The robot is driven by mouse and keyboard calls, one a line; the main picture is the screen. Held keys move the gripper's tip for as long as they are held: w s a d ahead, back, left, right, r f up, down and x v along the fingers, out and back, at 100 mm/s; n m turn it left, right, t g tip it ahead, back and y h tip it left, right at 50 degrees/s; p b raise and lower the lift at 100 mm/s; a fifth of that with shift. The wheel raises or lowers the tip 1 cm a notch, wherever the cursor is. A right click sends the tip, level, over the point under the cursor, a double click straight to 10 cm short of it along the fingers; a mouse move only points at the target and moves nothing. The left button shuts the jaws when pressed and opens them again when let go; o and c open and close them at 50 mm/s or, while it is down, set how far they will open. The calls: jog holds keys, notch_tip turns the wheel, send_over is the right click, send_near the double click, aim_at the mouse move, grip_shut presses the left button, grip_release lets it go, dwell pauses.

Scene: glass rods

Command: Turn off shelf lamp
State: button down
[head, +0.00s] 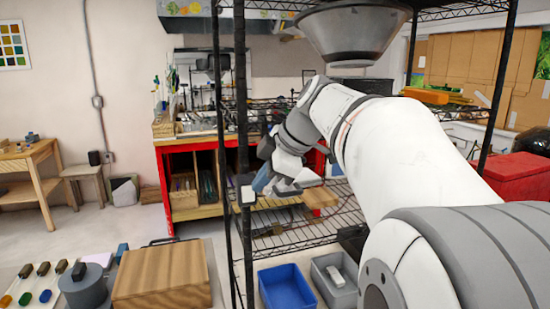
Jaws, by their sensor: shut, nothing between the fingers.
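A grey metal lamp shade (352,30) hangs from the top of the black wire shelf, above my arm. Whether it is lit cannot be told from this view. A small white box, seemingly the switch (247,194), sits on the dark front post of the shelf. My gripper (262,182) is shut and empty, just right of the white box and very close to it. Whether they touch cannot be told. My white arm reaches in from the right and covers part of the shelf.
A blue bin (287,287) and a grey bin (334,281) stand low on the shelf. The black shelf post (240,110) rises beside my gripper. A wooden box (162,276) and a grey cylinder (86,285) stand at lower left. A red-framed workbench (165,190) is behind.

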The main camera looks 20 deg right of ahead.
jog(key=s+d+r, duration=0.1)
jog(key=d+r, duration=0.2)
jog(key=r, duration=0.4)
jog(key=shift+s+d+r, duration=0.25)
jog(key=shift+d+r, duration=0.15)
jog(key=shift+s, duration=0.1)
